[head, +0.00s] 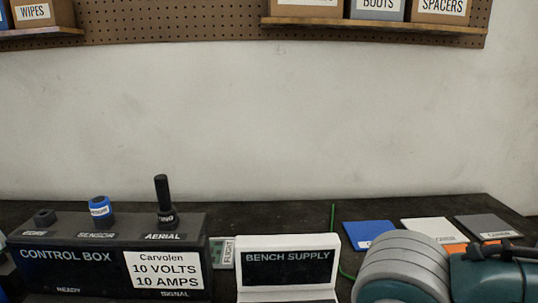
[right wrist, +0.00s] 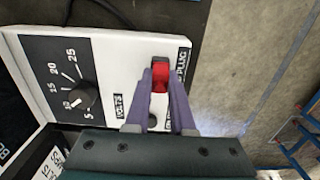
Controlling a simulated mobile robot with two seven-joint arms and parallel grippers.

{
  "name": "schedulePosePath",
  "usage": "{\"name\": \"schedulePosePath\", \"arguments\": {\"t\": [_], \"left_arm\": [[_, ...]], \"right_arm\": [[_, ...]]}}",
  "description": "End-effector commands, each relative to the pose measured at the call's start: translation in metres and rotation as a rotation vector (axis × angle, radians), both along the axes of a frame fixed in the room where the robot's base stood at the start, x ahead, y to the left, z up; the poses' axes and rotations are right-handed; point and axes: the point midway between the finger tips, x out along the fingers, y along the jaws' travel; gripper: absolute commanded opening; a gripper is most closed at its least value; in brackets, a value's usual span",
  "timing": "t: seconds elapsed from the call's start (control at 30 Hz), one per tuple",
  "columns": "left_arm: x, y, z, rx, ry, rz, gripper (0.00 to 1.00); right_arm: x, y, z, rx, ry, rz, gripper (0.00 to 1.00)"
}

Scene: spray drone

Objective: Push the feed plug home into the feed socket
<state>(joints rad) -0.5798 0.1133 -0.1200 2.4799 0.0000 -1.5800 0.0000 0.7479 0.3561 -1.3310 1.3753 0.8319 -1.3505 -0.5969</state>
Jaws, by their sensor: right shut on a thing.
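In the right wrist view, the two purple fingers of my right gripper (right wrist: 161,84) are shut on a small red block-shaped piece, which I take to be the feed plug (right wrist: 160,74). It is over the white front panel of the bench supply (right wrist: 108,62), beside a partly hidden label ending in "PLUG". I cannot tell whether the plug rests in a holder or is clear of the panel. A dark round opening (right wrist: 152,120) shows between the fingers lower down; I cannot tell if it is the feed socket. My left gripper is in neither view.
The panel carries a black volts dial (right wrist: 72,98). In the head view the bench supply (head: 290,270) stands right of the black control box (head: 70,262), which has upright pieces on top. Blue (head: 367,233), white and grey flat pieces lie behind my right arm.

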Motion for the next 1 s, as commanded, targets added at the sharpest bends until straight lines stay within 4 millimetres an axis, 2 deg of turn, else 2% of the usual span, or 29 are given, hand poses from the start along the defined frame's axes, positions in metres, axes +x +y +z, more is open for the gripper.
{"name": "schedulePosePath", "arguments": {"t": [0.73, 1.0], "left_arm": [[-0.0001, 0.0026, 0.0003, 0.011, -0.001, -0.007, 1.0], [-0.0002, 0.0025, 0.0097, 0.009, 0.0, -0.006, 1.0]], "right_arm": [[0.0, 0.0, 0.0005, 0.0, 0.0, 0.0, 0.0], [0.0, 0.0001, 0.0095, 0.0, 0.0, 0.0, 0.0]]}}
